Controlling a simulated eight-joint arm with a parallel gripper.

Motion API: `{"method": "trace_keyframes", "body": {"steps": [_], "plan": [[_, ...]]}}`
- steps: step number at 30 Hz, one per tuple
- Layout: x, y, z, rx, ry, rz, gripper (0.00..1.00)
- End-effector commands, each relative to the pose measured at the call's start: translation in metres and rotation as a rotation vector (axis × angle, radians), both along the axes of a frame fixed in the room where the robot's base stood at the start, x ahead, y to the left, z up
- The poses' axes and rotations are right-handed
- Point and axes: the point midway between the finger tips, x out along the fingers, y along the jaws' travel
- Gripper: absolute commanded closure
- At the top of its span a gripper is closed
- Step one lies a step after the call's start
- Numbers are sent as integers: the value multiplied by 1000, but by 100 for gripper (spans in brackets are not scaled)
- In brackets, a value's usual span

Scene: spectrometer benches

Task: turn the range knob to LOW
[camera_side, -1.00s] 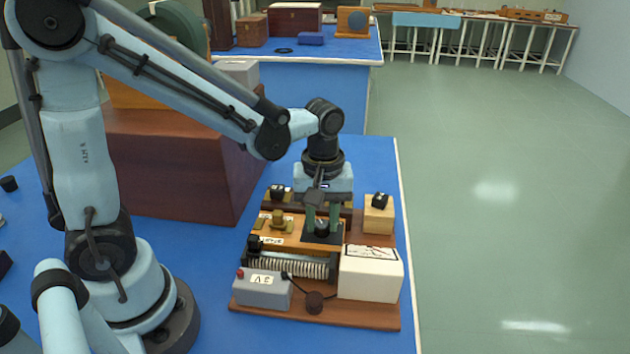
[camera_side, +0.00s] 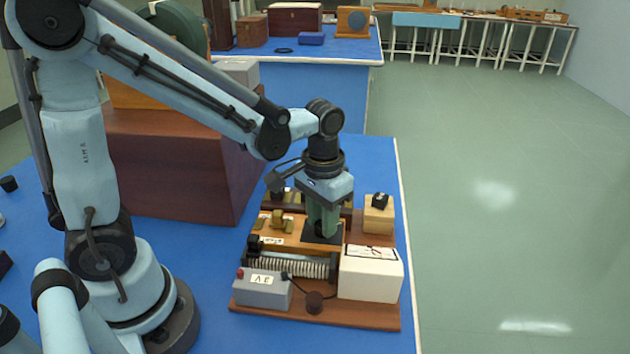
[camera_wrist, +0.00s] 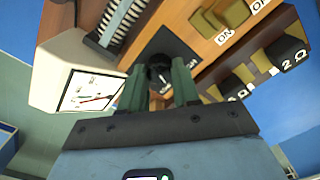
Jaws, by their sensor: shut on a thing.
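The range knob (camera_wrist: 160,70) is a black round knob on a dark square plate (camera_wrist: 172,45) in the wooden instrument board. In the wrist view it sits between the two green fingers of my gripper (camera_wrist: 160,84), which are shut on it. In the side view my gripper (camera_side: 322,232) points straight down over the dark plate (camera_side: 318,239), and its fingers hide the knob. Part of a label shows beside the knob in the wrist view, but the fingers cover most of it. I cannot tell the knob's setting.
A white meter box (camera_side: 370,275) stands right of the coil (camera_side: 290,265). A grey battery box (camera_side: 262,290) is at the front. Brass switch parts (camera_side: 278,220) lie left of the knob, and a wooden block with a black top (camera_side: 378,215) stands to the right.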

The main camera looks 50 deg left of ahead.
Motion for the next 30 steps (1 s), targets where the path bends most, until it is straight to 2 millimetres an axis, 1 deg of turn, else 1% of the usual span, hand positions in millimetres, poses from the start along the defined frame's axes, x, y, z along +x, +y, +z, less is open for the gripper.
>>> {"method": "trace_keyframes", "body": {"steps": [6, 12, 19, 30], "plan": [[0, 0, 0, 0, 0, -157, 99], [0, 0, 0, 0, 0, -251, 99], [0, 0, 0, 0, 0, -304, 99], [0, 0, 0, 0, 0, -313, 99]]}}
